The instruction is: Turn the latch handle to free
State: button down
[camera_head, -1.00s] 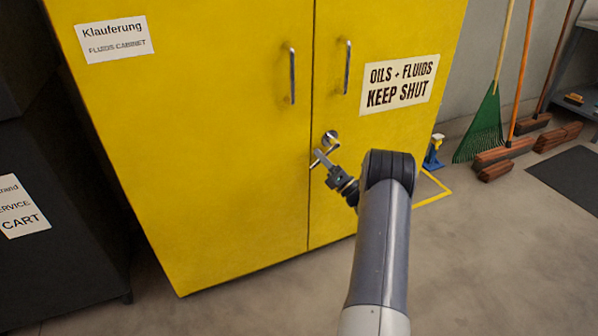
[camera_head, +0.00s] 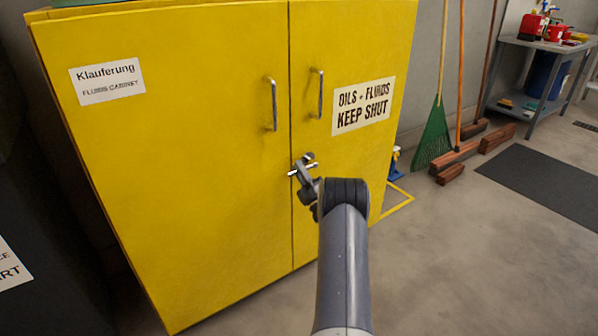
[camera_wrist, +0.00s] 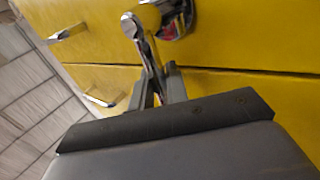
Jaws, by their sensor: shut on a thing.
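The latch handle (camera_head: 293,173) is a small chrome lever on the yellow cabinet (camera_head: 210,200), below the two door pulls and beside the door seam. My gripper (camera_head: 304,178) is at it, with the arm reaching up from below. In the wrist view the lever (camera_wrist: 139,35) runs from its round chrome boss (camera_wrist: 178,16) down between my gripper's fingers (camera_wrist: 158,88), which are shut on it. The fingers hide part of the lever. Both cabinet doors look closed.
Door pulls (camera_head: 271,104) and (camera_head: 317,94) stand out above the latch. A green rake (camera_head: 434,138) and brooms lean on the wall at right, near a grey workbench (camera_head: 545,75). A dark cart stands at left. The floor right of the cabinet is mostly clear.

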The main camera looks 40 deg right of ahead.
jog(key=shift+r, duration=0.1)
dwell(0.3)
jog(key=c, duration=1.8)
grip_release()
jog(key=shift+o, duration=0.2)
jog(key=p+v, duration=0.2)
jog(key=v, duration=0.8)
jog(key=shift+s+f, duration=0.2)
jog(key=shift+s, duration=0.15)
jog(key=b+x, duration=0.2)
jog(key=x, duration=0.8)
jog(key=shift+w+r, duration=0.1)
jog(key=shift+w, duration=0.15)
jog(key=shift+w+n, duration=0.1)
jog(key=shift+n, duration=0.2)
